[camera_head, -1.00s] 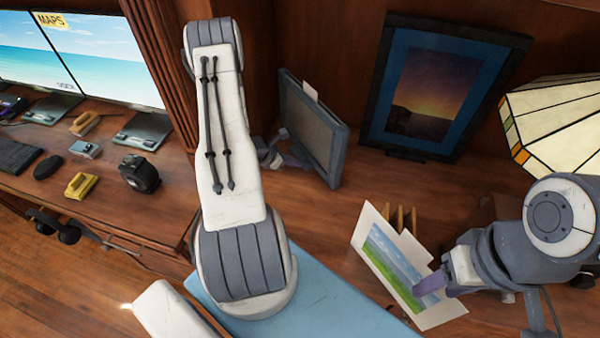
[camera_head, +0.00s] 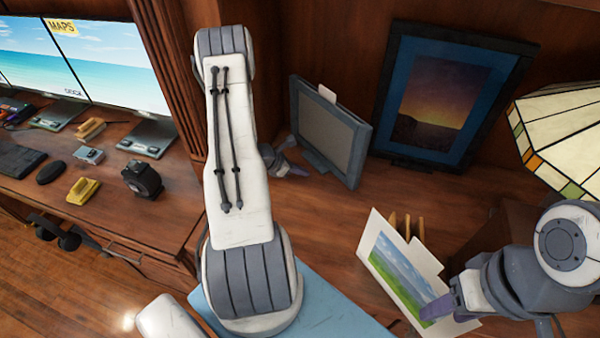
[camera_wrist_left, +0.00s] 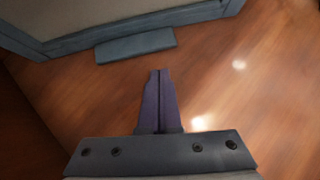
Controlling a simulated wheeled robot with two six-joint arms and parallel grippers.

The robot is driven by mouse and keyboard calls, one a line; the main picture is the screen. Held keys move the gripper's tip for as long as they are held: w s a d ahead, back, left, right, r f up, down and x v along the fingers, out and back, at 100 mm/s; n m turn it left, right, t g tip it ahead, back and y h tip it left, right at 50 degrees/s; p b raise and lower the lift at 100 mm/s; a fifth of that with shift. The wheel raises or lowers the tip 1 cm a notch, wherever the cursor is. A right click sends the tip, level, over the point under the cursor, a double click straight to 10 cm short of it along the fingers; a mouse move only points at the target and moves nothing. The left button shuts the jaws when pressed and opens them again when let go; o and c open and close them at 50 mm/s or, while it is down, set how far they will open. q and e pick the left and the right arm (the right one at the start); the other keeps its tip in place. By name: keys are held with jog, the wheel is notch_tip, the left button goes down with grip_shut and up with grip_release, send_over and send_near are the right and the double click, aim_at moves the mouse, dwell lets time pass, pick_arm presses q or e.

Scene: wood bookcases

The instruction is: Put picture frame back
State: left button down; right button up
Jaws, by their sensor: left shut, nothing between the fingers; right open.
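A blue-grey picture frame (camera_head: 332,130) with a greyish panel and a white tab on top stands on the wooden surface in the head view. Its lower edge and a small block at its foot (camera_wrist_left: 135,46) show at the top of the left wrist view. My left gripper (camera_head: 290,160) is beside the frame's lower left, partly behind my arm. In the left wrist view my left gripper (camera_wrist_left: 159,75) is shut and empty, its purple fingers over bare wood. My right gripper (camera_head: 438,308) is open, its purple fingers at the lower right of a landscape picture (camera_head: 402,275).
A dark frame with a sunset picture (camera_head: 435,100) leans on the back wall. A stained-glass lamp (camera_head: 560,130) stands at right. Wooden pegs (camera_head: 406,226) rise behind the landscape picture. A desk with monitors (camera_head: 100,50) is at left. Bare wood lies between the frames.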

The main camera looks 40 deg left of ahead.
pick_arm(q)
jog(key=v, duration=1)
jog(key=shift+s+b, duration=0.2)
jog(key=shift+b, duration=0.1)
jog(key=shift+a, duration=0.15)
